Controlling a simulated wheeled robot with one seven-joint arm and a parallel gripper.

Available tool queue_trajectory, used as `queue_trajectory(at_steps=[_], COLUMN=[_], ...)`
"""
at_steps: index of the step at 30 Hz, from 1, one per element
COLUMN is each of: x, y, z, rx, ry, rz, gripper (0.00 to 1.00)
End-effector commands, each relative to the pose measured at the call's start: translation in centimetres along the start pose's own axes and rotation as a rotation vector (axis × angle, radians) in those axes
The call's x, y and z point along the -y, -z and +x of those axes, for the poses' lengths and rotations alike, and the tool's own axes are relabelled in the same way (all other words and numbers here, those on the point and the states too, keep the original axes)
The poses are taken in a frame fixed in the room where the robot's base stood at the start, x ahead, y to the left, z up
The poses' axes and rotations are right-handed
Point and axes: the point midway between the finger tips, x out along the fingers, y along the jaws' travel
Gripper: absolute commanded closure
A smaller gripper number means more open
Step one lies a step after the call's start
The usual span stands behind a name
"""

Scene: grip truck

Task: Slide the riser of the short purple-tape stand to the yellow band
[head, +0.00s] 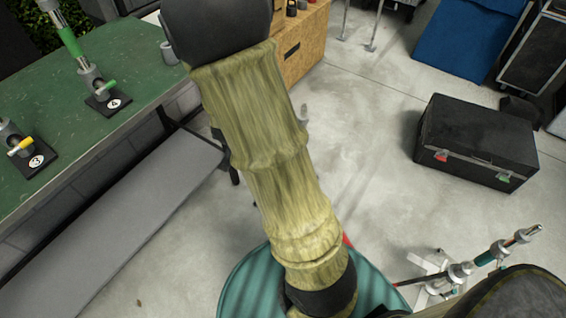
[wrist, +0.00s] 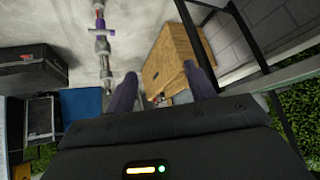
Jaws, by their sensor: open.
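A stand with purple tape (wrist: 100,22) shows in the wrist view at the upper left, as an upright line of grey collars and tubes. Its lower part runs down beside my left finger, and I cannot make out a yellow band on it. My gripper (wrist: 160,70) is open, its two dark fingers apart with nothing held between them. The purple stand is to the left of the fingers and appears apart from them. I cannot pick out the purple tape in the head view, where my arm covers the middle.
A green-topped bench (head: 110,135) at the left carries small stands numbered 3 and 4. A stand with teal bands (head: 484,259) is at the lower right. A black case (head: 476,140) sits on the floor. A wooden crate (wrist: 172,52) shows ahead.

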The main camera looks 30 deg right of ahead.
Motion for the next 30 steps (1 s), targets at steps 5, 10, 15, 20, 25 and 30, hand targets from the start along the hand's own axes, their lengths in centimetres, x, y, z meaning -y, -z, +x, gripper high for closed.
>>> queue_trajectory(at_steps=[5,10,15,20,25,30], x=[-2.6,-5.5,-8.4,-10.9,-12.7,-13.3], y=[-1.4,-1.8,-2.3,-3.0,-3.6,-3.5], z=[7.2,12.0,15.8,18.6,19.9,19.8], rx=[-0.148,-0.306,-0.478,-0.651,-0.822,-0.904], ry=[-0.107,-0.216,-0.331,-0.439,-0.534,-0.576], rz=[0.084,0.141,0.173,0.181,0.173,0.166], gripper=[0.45,0.45,0.45,0.45,0.45,0.45])
